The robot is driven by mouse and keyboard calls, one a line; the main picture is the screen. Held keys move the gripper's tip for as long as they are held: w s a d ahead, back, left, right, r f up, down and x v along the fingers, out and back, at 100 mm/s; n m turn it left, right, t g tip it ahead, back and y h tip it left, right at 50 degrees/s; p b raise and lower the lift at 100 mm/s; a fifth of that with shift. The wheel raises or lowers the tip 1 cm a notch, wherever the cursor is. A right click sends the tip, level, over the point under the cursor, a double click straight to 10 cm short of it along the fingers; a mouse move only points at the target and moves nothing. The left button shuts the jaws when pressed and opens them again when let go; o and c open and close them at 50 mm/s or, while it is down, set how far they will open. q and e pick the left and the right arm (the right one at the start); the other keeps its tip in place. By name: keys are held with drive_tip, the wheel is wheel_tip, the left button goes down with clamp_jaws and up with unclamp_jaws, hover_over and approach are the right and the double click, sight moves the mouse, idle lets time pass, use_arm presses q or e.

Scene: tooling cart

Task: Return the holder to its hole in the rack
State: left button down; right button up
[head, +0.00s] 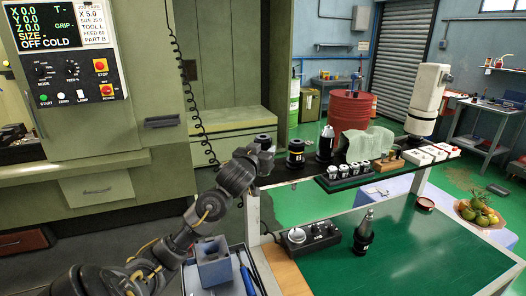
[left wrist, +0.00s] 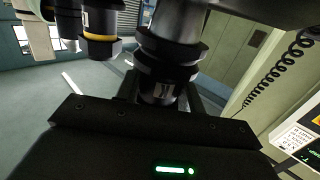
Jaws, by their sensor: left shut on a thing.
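My left gripper (head: 256,153) is shut on a dark tool holder (head: 264,141) at the left end of the rack (head: 283,178). In the left wrist view the dark, flanged holder (left wrist: 170,55) stands between the fingers. I cannot tell whether its lower end is in a hole, as the gripper and arm hide it. A black holder with a yellow band (head: 296,152) stands in the rack just to the right; it also shows in the left wrist view (left wrist: 100,20). A third holder (head: 325,142) stands beyond it. My right gripper is not in view.
A collet tray (head: 345,178) and a pale cloth (head: 368,143) are right of the holders.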

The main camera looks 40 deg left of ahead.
use_arm(q)
drive_tip(key=shift+f+b, duration=0.9)
drive_tip(key=shift+f, duration=0.25)
drive_tip(key=shift+f, duration=0.25)
idle(0.4)
drive_tip(key=c, duration=0.8)
unclamp_jaws()
drive_tip(key=shift+s+d, duration=0.1)
drive_tip(key=shift+f, duration=0.25)
drive_tip(key=b+v, duration=0.1)
drive_tip(key=v, duration=0.9)
drive_tip(key=shift+s+r+b, duration=0.25)
drive_tip(key=shift+s+b, duration=0.05)
drive_tip(key=shift+s, duration=0.05)
drive_tip(key=shift+d, duration=0.1)
